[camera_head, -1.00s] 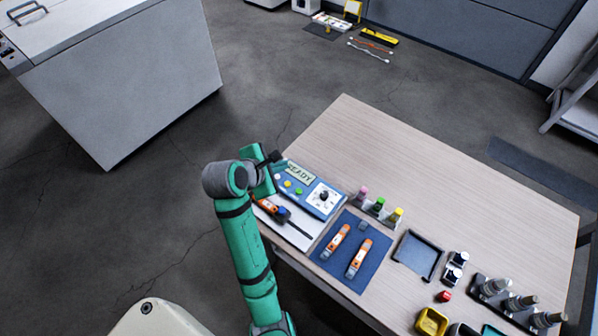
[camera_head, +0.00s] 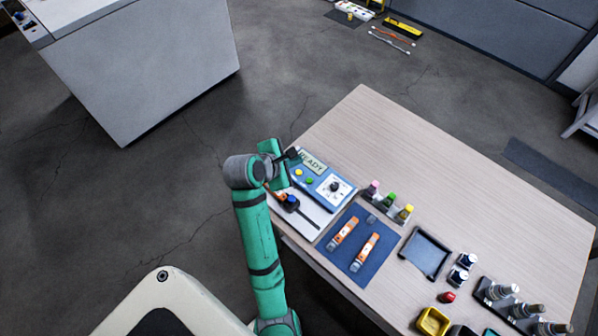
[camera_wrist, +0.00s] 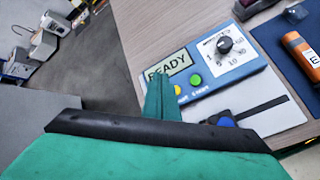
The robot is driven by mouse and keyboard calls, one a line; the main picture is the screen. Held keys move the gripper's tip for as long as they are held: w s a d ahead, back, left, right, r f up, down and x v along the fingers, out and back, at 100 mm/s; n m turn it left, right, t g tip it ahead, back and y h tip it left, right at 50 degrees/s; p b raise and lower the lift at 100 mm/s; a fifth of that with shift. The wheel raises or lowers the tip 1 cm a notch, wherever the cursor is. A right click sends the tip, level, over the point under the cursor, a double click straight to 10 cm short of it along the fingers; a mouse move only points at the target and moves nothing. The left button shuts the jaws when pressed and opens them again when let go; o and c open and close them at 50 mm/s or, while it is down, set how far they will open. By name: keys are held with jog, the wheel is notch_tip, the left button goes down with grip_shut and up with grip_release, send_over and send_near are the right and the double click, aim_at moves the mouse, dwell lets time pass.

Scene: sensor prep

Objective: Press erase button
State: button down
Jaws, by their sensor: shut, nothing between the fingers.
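The blue control box (camera_head: 322,186) lies at the table's left edge. Its display (camera_head: 313,162) reads READY. A yellow button (camera_head: 298,173) and a green button (camera_head: 309,181) sit below the display, and a dial (camera_head: 335,187) is to the right. In the wrist view, the yellow button is partly behind my gripper (camera_wrist: 162,80), and the green button (camera_wrist: 196,80) is clear. My gripper is shut and empty, over the box's left part. I cannot tell whether it touches the box.
A white board with a dark-handled tool (camera_head: 291,202) lies in front of the box. A blue mat (camera_head: 359,270) with two orange devices, capped bottles (camera_head: 389,200) and a dark tray (camera_head: 424,254) are to the right. The table's far part is clear.

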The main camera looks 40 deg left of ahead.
aim_at(297, 174)
jog(key=shift+f, duration=2.05)
jog(key=shift+w, duration=0.25)
jog(key=shift+d, duration=0.15)
jog(key=shift+s+a, duration=0.3)
jog(key=shift+w+d, duration=0.15)
jog(key=shift+d, duration=0.05)
jog(key=shift+w+a+f, duration=0.1)
jog(key=shift+f, duration=0.3)
jog(key=shift+f, duration=0.1)
